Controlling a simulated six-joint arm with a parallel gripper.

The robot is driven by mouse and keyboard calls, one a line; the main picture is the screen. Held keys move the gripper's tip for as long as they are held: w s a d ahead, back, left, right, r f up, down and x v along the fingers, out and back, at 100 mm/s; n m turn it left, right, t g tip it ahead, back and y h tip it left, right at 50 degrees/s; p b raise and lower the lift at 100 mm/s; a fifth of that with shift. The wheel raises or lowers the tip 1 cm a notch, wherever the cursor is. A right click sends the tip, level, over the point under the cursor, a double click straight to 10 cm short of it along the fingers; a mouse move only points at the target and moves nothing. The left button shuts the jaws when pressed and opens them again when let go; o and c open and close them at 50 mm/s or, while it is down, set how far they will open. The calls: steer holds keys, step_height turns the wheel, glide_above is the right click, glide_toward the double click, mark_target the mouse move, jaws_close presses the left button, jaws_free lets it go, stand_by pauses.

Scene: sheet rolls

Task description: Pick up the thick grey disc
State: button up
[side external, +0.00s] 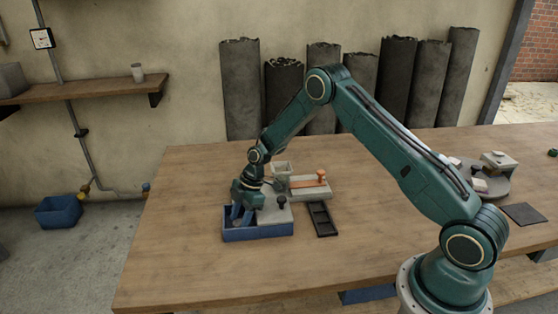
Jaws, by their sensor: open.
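My gripper (241,218) points down at the left part of a blue open-topped tray (262,235) on the wooden table. Its fingers are open and reach down to the tray's opening. A small greyish shape (237,224) shows at the fingertips; it may be the thick grey disc, but it is too small and too covered to be sure. I cannot tell whether the fingers touch it. The tray's front wall hides the lower part of its inside.
A grey block with a dark knob (281,202) stands right of my gripper. Behind are a grey block with an orange-topped peg (320,177) and a small grey box (281,170). A black slotted rack (322,219) lies right. A round grey platform (492,188) holds pale blocks. The table's front left is clear.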

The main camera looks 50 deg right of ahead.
steer(key=shift+c, duration=0.3)
steer(key=c, duration=0.7)
steer(key=shift+o, duration=0.2)
steer(key=shift+r, duration=0.1)
step_height(320, 180, up, 20)
stand_by(0.6)
